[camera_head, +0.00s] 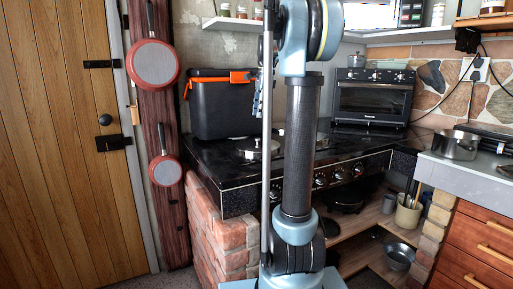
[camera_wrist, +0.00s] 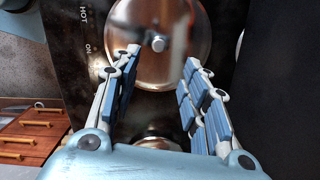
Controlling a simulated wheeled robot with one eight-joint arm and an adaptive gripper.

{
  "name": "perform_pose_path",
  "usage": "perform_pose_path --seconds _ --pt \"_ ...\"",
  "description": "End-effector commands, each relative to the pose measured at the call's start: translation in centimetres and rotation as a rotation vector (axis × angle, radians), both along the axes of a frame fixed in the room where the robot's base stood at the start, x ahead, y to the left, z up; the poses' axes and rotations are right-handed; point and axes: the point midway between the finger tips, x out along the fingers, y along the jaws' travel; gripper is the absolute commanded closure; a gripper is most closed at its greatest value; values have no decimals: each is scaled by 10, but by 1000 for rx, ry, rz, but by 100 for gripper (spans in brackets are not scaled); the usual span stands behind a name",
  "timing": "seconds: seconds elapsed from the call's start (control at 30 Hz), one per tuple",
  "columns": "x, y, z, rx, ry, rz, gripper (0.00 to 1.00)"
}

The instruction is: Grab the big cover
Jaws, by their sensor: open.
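A big round shiny metal cover (camera_wrist: 178,70) with a small knob (camera_wrist: 158,43) lies on the dark stove top in the wrist view. My gripper (camera_wrist: 162,60) is open, with one finger on each side of the picture below the knob; nothing is between its fingertips in a grip. In the head view a metal cover (camera_head: 250,150) lies on the left of the stove top, partly hidden by my arm. A second one (camera_head: 322,140) shows just right of my arm. My gripper (camera_head: 258,100) is mostly hidden behind my arm there.
A black box (camera_head: 222,108) with orange latches stands on the stove's (camera_head: 215,176) back left. A toaster oven (camera_head: 372,98) stands at the back right. A metal pot (camera_head: 454,146) sits on the right counter. Pans hang by the wooden door (camera_head: 60,150).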

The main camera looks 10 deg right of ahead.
Motion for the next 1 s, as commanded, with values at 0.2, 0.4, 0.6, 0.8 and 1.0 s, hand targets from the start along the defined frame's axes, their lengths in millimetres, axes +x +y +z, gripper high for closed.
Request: perform_pose_path --seconds 0.2,0.4,0.6,0.8,1.0 --pt "-1 4 -38 0 0 -1 59" --pt "-1 6 -57 0 -1 -1 59" --pt "-2 7 -69 0 -1 -1 59" --pt "-2 10 -96 0 -1 0 59" --pt "-2 12 -110 0 -1 0 59"
